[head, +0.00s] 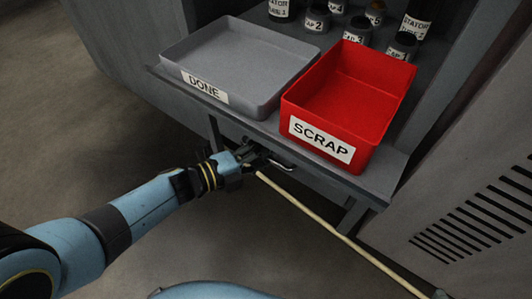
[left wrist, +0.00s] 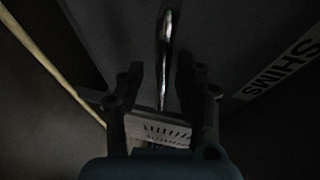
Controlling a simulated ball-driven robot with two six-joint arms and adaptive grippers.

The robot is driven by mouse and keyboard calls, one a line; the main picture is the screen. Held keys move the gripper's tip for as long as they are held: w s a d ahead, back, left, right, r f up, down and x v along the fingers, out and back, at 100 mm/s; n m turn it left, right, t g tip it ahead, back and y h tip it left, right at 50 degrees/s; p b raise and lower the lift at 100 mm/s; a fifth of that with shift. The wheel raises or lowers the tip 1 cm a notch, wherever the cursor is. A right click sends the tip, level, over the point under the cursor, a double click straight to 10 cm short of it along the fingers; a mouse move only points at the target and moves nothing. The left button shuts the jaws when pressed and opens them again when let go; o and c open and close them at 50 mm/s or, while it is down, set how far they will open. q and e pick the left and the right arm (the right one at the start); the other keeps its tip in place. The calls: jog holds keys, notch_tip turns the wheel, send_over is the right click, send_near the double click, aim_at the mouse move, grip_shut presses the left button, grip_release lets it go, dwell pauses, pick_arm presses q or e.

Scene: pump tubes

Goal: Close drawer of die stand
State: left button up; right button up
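The die stand's drawer front (head: 315,183) is a grey panel below the ledge that carries the trays. Its metal handle (head: 281,164) shows just right of my left gripper (head: 257,157). In the left wrist view, the dark drawer front (left wrist: 235,35) carries a white SHIMS label (left wrist: 282,72), and the bright handle (left wrist: 165,45) lies ahead of and between the fingers. My left gripper (left wrist: 161,78) has its fingers apart, with nothing visibly clamped. I cannot tell how far the drawer stands out. My right gripper is not in view.
A grey DONE tray (head: 240,62) and a red SCRAP bin (head: 345,95) stand on the ledge above. A long pale rod (head: 335,232) slants from near my left gripper to the lower right. A vented grey cabinet (head: 470,200) stands at right. Floor is open at left.

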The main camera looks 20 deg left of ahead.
pick_arm(q)
jog(key=v, duration=1.2)
dwell(0.3)
